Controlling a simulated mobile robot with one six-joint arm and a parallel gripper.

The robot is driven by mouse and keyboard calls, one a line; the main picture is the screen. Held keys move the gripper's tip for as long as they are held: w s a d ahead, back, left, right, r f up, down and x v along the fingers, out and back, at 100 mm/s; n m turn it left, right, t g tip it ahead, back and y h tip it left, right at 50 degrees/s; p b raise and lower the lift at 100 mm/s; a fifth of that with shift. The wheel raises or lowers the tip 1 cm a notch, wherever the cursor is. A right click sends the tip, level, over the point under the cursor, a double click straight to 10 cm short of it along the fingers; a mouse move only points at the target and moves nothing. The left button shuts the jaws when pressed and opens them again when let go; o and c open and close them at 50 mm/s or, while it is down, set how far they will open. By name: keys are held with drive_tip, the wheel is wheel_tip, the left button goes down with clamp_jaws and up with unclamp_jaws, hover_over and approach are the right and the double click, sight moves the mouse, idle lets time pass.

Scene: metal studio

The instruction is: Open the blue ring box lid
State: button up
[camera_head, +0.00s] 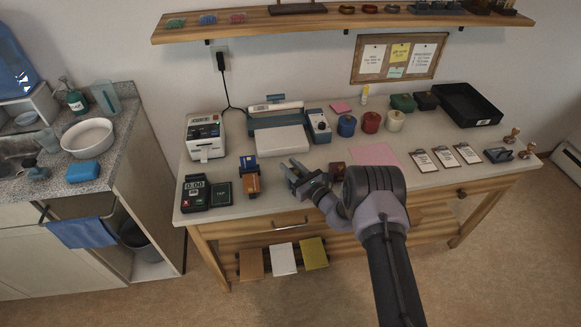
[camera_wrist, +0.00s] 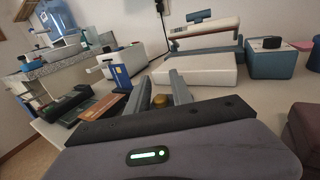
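My gripper (camera_head: 293,169) is low over the front of the workbench, left of its middle. In the wrist view its two grey fingers (camera_wrist: 159,82) are apart. A small brass-coloured round thing (camera_wrist: 160,100) shows between them, partly hidden by the gripper body. No blue ring box is clearly recognisable. A small blue upright piece (camera_head: 248,163) stands left of the gripper, behind an orange-brown block (camera_head: 252,186); it also shows in the wrist view (camera_wrist: 122,78). I cannot tell whether it is the ring box. The gripper touches neither.
A dark red box (camera_head: 337,171) sits just right of the gripper. A white-topped device (camera_head: 279,141) stands behind. Blue (camera_head: 346,126) and red (camera_head: 371,122) canisters stand farther back.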

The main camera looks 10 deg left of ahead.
clamp_jaws()
drive_tip(key=shift+w+r, duration=0.1)
drive_tip(key=shift+w+a+r+m+g+h+p, duration=0.15)
drive_tip(key=shift+w+m+g+h+p, duration=0.15)
drive_tip(key=shift+g+h+p, duration=0.35)
drive_tip(key=w+g+h+p, duration=0.1)
drive_tip(key=g, duration=0.1)
drive_tip(key=m+g+h+p, duration=0.1)
drive_tip(key=shift+w+a+g, duration=0.3)
drive_tip(key=shift+w+g, duration=0.05)
drive_tip(key=shift+w+a+f+m+g+h+p, duration=0.1)
drive_tip(key=shift+w+f+m+g+h+p, duration=0.15)
drive_tip(key=shift+g, duration=0.25)
drive_tip(key=shift+w+a+f+m+g+h+p, duration=0.15)
drive_tip(key=shift+w+g+h, duration=0.15)
drive_tip(key=shift+g, duration=0.2)
drive_tip(key=shift+w+f+g+h+b, duration=0.2)
drive_tip(key=shift+f+g+h+b, duration=0.25)
drive_tip(key=shift+g+b, duration=0.35)
drive_tip(key=shift+w+a+m+g+b, duration=0.1)
drive_tip(key=shift+m+g+b, duration=0.25)
drive_tip(key=shift+b, duration=0.3)
drive_tip(key=shift+h, duration=0.25)
